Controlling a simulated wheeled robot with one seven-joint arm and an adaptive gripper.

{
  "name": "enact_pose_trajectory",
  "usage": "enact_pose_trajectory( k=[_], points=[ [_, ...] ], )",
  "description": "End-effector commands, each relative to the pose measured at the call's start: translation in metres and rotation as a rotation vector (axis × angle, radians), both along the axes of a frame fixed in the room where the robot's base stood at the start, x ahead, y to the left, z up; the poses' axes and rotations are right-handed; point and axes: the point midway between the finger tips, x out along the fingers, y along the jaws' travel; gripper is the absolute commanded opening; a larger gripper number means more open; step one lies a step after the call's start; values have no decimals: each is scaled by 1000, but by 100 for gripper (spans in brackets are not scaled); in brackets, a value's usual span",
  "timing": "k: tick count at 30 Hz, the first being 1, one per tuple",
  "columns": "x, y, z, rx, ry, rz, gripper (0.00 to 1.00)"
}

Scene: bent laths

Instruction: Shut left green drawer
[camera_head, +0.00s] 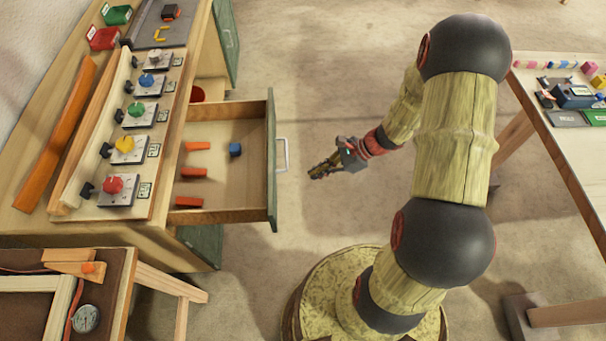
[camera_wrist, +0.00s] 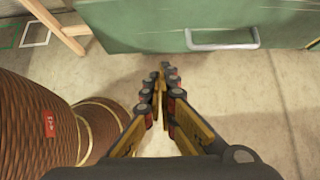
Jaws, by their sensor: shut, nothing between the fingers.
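The green-fronted drawer (camera_head: 271,165) is pulled out of the wooden workbench toward my arm. In the wrist view the green front (camera_wrist: 150,24) and the handle (camera_wrist: 222,44) lie ahead at the top. My gripper (camera_head: 314,174) is shut and empty, to the right of the drawer front and apart from it. In the wrist view the fingers (camera_wrist: 163,72) point toward the front, with floor showing between.
The workbench top carries several coloured knobs (camera_head: 124,150) and an orange bar (camera_head: 57,133). Another green door (camera_head: 227,38) stands open at the back. A small table (camera_head: 120,290) is at the lower left, another table (camera_head: 530,92) at the right. Floor between is clear.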

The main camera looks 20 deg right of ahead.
Motion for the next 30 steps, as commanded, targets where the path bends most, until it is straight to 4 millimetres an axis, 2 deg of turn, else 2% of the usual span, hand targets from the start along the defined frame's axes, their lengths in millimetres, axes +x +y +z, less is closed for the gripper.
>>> enact_pose_trajectory(
  k=[14, 21, 30],
  points=[
    [18, 62, -67, -1, 2, 8, 0],
    [28, 90, -65, -2, -2, 8, 0],
    [31, 98, -63, -1, 0, 4, 0]
  ],
)
